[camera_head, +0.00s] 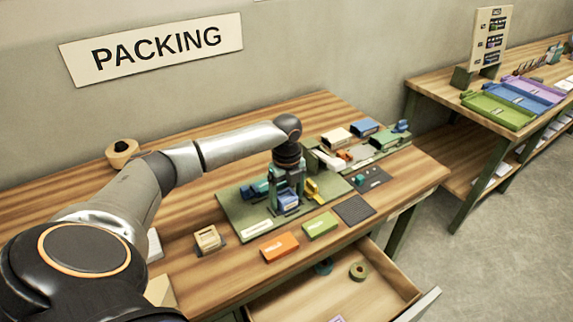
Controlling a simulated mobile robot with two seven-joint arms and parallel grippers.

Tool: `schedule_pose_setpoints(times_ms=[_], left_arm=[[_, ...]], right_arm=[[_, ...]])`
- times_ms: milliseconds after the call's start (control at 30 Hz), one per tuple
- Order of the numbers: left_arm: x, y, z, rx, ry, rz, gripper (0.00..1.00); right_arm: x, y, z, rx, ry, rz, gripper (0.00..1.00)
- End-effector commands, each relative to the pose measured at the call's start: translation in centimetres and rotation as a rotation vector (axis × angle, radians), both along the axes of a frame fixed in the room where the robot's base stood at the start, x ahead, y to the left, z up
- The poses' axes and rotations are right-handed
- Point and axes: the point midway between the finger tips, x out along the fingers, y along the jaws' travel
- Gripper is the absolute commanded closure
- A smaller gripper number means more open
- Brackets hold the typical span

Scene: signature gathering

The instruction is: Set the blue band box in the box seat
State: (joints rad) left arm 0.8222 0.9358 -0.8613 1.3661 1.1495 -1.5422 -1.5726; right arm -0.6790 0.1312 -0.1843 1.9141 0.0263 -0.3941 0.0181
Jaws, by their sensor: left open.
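My left gripper (287,188) is open and points down over the green board (237,217) on the packing table. A blue box (288,201) stands upright on that board, right at the fingertips. I cannot tell whether the fingers touch it or whether it sits in a seat. The picture is too small to tell which one is the blue band box. My right gripper is not in view.
An orange box (279,246) and a green box (320,225) lie at the front, beside a dark mat (353,209). A yellow piece (312,187) stands close right of the gripper. An open drawer (395,291) juts out below. A tape roll (122,153) sits at the back left.

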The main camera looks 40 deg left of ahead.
Motion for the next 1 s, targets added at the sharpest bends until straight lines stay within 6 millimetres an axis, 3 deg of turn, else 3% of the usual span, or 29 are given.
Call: schedule_pose_setpoints(times_ms=[467,1000], left_arm=[[-0.3,0.2,0.5,0.005,0.012,0.002,0.08],[-0.1,0.1,10.8,0.001,0.005,0.001,0.08]], right_arm=[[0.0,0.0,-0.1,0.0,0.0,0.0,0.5],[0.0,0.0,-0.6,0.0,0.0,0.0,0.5]])
